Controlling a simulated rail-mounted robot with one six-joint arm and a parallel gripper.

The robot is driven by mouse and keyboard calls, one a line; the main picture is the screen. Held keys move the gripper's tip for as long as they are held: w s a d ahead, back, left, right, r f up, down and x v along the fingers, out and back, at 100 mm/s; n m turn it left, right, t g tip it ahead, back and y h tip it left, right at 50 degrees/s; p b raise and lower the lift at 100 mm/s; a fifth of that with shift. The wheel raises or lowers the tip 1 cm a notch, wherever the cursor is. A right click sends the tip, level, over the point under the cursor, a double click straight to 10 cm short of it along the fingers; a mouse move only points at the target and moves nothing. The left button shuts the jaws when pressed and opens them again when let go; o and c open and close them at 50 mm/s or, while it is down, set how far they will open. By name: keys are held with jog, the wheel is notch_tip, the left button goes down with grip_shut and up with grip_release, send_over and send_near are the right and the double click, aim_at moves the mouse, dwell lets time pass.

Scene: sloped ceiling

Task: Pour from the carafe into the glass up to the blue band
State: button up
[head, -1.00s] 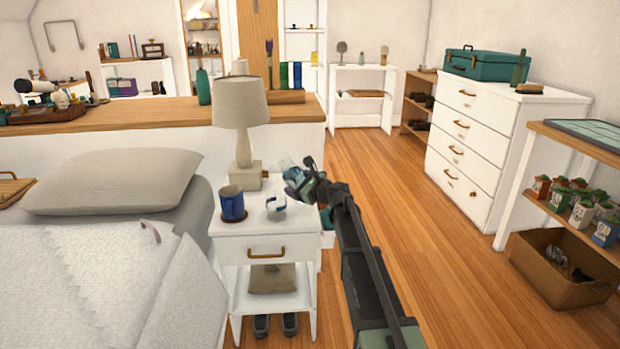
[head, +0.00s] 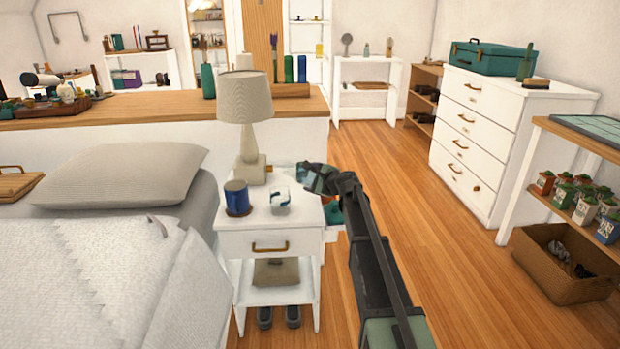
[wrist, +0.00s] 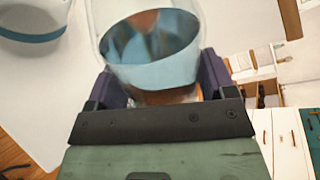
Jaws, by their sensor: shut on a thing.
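My gripper (head: 326,180) is shut on the clear carafe (head: 307,177), above the right edge of the white nightstand. In the wrist view the carafe (wrist: 145,45) sits between the dark purple fingers of my gripper (wrist: 160,85), with a pale blue area inside. The clear glass with a blue band (head: 280,198) stands on the nightstand, to the left of the carafe and apart from it. Its banded end (wrist: 32,32) shows at the top left of the wrist view. I cannot tell the liquid level in the glass.
The nightstand (head: 268,222) also holds a blue mug (head: 237,199) left of the glass and a lamp (head: 245,110) behind it. The bed (head: 100,250) is to the left. Open wood floor (head: 440,270) lies to the right.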

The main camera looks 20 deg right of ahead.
dwell(0.4)
jog(key=shift+r+p, duration=0.5)
jog(key=shift+p, duration=0.1)
jog(key=shift+r+n+h+p, duration=0.3)
jog(key=shift+n+p, duration=0.1)
jog(key=shift+w+d+f, duration=0.1)
jog(key=shift+f, duration=0.15)
jog(key=shift+r, duration=0.1)
jog(key=shift+r, duration=0.15)
dwell(0.3)
dwell(1.0)
jog(key=shift+d+r+n+p, duration=0.1)
jog(key=shift+r+n+p, duration=0.2)
jog(key=shift+p, duration=0.05)
